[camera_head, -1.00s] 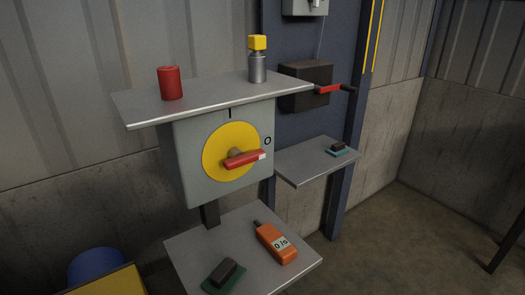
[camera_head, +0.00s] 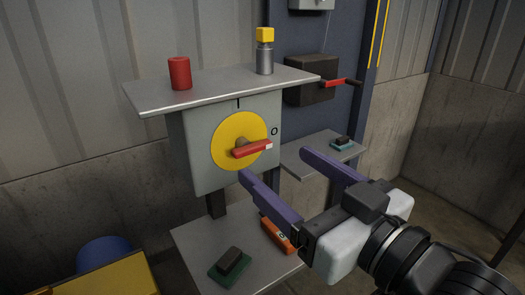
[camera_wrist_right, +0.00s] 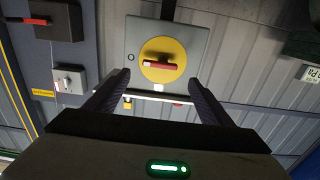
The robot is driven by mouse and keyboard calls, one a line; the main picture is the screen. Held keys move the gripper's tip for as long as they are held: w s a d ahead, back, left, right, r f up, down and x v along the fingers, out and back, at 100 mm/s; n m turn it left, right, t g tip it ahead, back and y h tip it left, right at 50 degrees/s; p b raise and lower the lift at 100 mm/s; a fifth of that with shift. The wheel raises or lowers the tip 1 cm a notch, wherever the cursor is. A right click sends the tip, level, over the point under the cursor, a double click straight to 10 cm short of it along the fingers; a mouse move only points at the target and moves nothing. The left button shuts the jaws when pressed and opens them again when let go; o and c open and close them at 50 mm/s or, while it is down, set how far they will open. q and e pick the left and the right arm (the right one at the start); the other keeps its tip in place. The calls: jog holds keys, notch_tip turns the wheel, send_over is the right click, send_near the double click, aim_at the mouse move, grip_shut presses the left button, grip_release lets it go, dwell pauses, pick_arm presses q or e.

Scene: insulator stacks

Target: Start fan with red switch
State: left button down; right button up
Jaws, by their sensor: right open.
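The red switch handle (camera_head: 252,149) sits on a round yellow plate (camera_head: 226,155) on the front of a grey box (camera_head: 199,148). Its white-tipped end points right, near the O mark; the I mark is at the top. My right gripper (camera_head: 274,164) is open and empty, its two purple fingers pointing toward the box from the lower right, apart from the handle. In the right wrist view the handle (camera_wrist_right: 162,65) and yellow plate (camera_wrist_right: 164,45) show ahead, beyond and between the open fingers. My left gripper is not in view. No fan is recognisable.
A shelf (camera_head: 215,88) above the box holds a red cylinder (camera_head: 180,73) and a yellow-topped bottle (camera_head: 265,52). A lower shelf (camera_head: 205,247) holds an orange meter (camera_head: 276,234) and a dark block (camera_head: 230,261). A dark box with a red lever (camera_head: 338,82) is behind right.

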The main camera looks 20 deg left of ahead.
aim_at(255, 148)
jog(key=x, duration=0.6)
jog(key=shift+a, duration=0.15)
jog(key=shift+c, duration=0.4)
jog(key=c, duration=1)
